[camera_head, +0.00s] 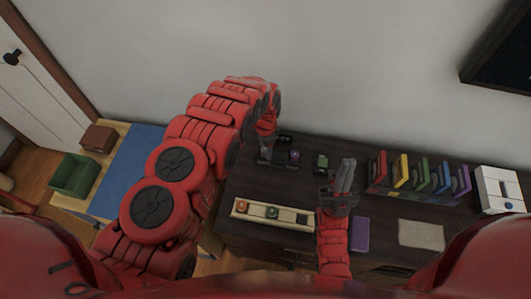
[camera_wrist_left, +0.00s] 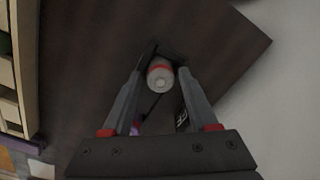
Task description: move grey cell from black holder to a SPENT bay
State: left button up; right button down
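The grey cell (camera_wrist_left: 160,78), with a red band, stands in the black holder (camera_wrist_left: 172,52) in the left wrist view. My left gripper (camera_wrist_left: 162,70) is open, with one finger on each side of the cell; gaps show beside it. In the head view the left gripper (camera_head: 266,140) is over the black holder (camera_head: 275,160) at the back of the dark table, and hides the cell there. My right gripper (camera_head: 346,172) is over the table's middle; its fingers are close together, and I cannot tell whether they touch. No SPENT label is readable.
A purple object (camera_head: 295,155) is beside the holder, and a green object (camera_head: 321,163) is to its right. A pale tray (camera_head: 240,208) with several round spots lies in front. Coloured upright items (camera_head: 421,178) and a white box (camera_head: 497,190) stand at right.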

pick_arm(q)
grip_shut()
jog(key=shift+w+r, duration=0.1)
jog(key=shift+r, duration=0.05)
